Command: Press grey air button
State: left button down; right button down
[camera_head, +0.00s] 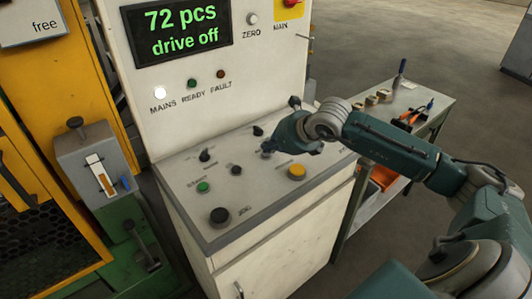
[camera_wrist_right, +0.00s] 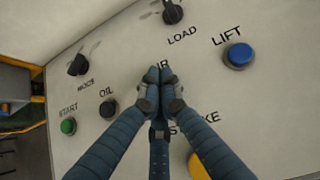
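My right gripper (camera_head: 268,149) reaches over the sloped control panel from the right, pointing down. In the wrist view its fingers (camera_wrist_right: 158,80) are together and hold nothing that I can see. The fingertips cover the spot just below a label of which only the end, "R", shows. The grey air button is hidden behind the fingers in both views. I cannot tell whether the tips touch it. My left gripper is not in view.
Around the fingertips are a dark OIL button (camera_wrist_right: 108,108), blue LIFT button (camera_wrist_right: 238,55), LOAD knob (camera_wrist_right: 172,13), green START button (camera_wrist_right: 68,126) and partly hidden yellow button (camera_wrist_right: 199,166). A black JOG button (camera_head: 219,215) sits at the panel's front. A side table (camera_head: 440,102) stands right.

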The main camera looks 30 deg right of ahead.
aim_at(269, 154)
jog(key=shift+r, duration=0.6)
jog(key=shift+r, duration=0.1)
jog(key=shift+r+p, duration=1.25)
jog(key=shift+r, duration=1.2)
jog(key=shift+f, duration=0.15)
